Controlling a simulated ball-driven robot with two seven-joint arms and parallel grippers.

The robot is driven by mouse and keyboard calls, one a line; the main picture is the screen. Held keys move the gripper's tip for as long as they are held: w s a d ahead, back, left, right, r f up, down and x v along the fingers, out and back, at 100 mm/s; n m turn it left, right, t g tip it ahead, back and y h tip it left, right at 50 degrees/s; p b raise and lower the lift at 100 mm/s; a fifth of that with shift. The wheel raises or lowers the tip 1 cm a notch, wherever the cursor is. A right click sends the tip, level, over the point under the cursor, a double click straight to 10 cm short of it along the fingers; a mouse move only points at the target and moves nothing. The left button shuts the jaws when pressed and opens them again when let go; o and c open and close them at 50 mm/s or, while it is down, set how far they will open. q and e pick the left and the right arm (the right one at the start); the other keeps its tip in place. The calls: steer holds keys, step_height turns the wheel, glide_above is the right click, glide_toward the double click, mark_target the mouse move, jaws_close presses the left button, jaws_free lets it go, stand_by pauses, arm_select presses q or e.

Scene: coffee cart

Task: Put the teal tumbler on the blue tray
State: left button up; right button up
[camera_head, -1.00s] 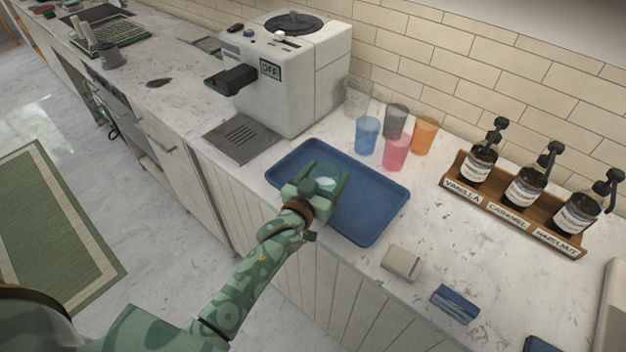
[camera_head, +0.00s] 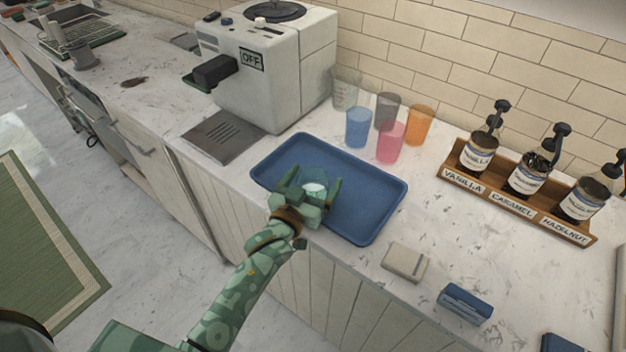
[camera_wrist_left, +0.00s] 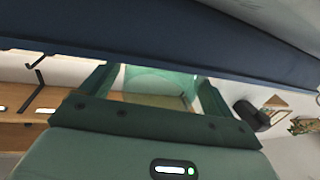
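The teal tumbler (camera_head: 316,174) is see-through and stands upright over the left-middle part of the blue tray (camera_head: 375,205), apparently on its floor. My left gripper (camera_head: 314,183) reaches in low from the front, with one finger on each side of the tumbler. The fingers look spread a little wider than the tumbler, so the gripper seems open around it. In the left wrist view the tumbler (camera_wrist_left: 160,85) shows between the two green fingers, its end close to the dark blue tray (camera_wrist_left: 150,52). My right gripper is not in view.
Blue (camera_head: 358,127), pink (camera_head: 390,142), grey, orange and clear cups stand behind the tray. A coffee machine (camera_head: 265,75) is at the back left. A syrup rack (camera_head: 515,195) stands right.

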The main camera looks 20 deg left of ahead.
arm_select(q)
steer(key=shift+r, duration=0.25)
steer(key=s+a+p, duration=0.1)
steer(key=s, duration=1.1)
steer(key=shift+a+p, duration=0.3)
steer(key=shift+a, duration=0.1)
steer(key=shift+f, duration=0.1)
